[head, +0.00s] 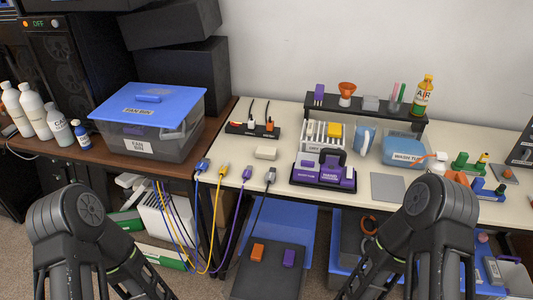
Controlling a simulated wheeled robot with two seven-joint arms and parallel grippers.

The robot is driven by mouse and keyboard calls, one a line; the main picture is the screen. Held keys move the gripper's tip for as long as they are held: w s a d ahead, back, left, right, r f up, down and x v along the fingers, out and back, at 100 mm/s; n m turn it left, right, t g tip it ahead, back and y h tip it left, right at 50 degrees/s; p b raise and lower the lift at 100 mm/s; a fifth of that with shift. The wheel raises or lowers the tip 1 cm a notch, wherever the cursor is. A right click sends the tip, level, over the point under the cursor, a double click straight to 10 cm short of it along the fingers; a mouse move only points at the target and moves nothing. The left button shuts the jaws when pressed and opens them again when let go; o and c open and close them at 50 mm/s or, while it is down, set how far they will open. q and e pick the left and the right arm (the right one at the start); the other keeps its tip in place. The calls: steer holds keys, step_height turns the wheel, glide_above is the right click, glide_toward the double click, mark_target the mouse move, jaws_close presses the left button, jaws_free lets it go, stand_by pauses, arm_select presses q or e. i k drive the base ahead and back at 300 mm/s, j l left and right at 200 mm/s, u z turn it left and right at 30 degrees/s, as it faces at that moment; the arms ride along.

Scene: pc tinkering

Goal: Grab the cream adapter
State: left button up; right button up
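A small cream block (265,153), which looks like the cream adapter, lies on the cream-topped table (225,222) left of the middle. It sits just in front of a black power strip (252,130) and to the left of a purple caddy (322,173). Nothing touches it that I can see. My two arms show only as dark links at the bottom left and bottom right, well in front of the block. Both grippers are out of the picture, so whether they are open or shut is hidden.
Blue, yellow, purple and grey cable plugs (222,172) line the table's front edge, with cables hanging below. A lidded fan bin (155,120) stands on the brown table to the left. A grey pad (388,187) lies right of the caddy. Blue bins stand below.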

mark_target(268, 152)
steer(key=z, duration=0.5)
steer(key=j+z, duration=0.2)
steer(key=z, duration=0.2)
steer(key=j+z, duration=0.25)
steer(key=z, duration=0.15)
steer(key=j+z, duration=0.25)
steer(key=z, duration=0.15)
steer(key=j+z, duration=0.2)
steer(key=z, duration=0.2)
steer(key=k+j+z, duration=0.1)
steer(key=z, duration=0.3)
steer(key=k+j+z, duration=0.25)
steer(key=k+j, duration=0.2)
steer(key=j, duration=0.25)
steer(key=k+j+z, duration=0.2)
steer(key=k+j, duration=0.35)
steer(key=j, duration=0.1)
